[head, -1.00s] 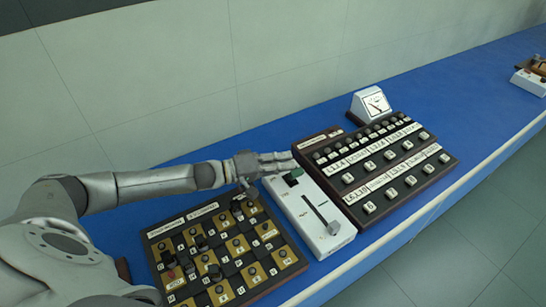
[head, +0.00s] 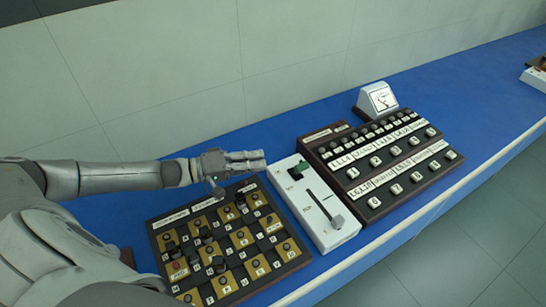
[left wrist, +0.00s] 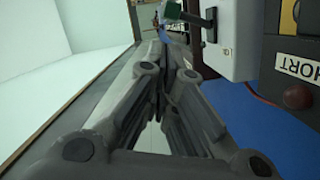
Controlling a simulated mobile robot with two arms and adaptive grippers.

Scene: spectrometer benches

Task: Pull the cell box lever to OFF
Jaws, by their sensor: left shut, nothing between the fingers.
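A white box (head: 322,212) stands between two dark panels on the blue bench. The writing on the box is too small to read. My left gripper (head: 264,160) is shut and empty, to the left of the box's back end and apart from it. In the left wrist view the shut fingers (left wrist: 165,35) point away, with the white box (left wrist: 232,35) and a green part (left wrist: 185,14) to their right.
A checkered panel (head: 289,258) with several knobs lies left of the box, below my left forearm. A labelled dark panel (head: 375,208) with several buttons stands right, with a white meter (head: 377,100) behind.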

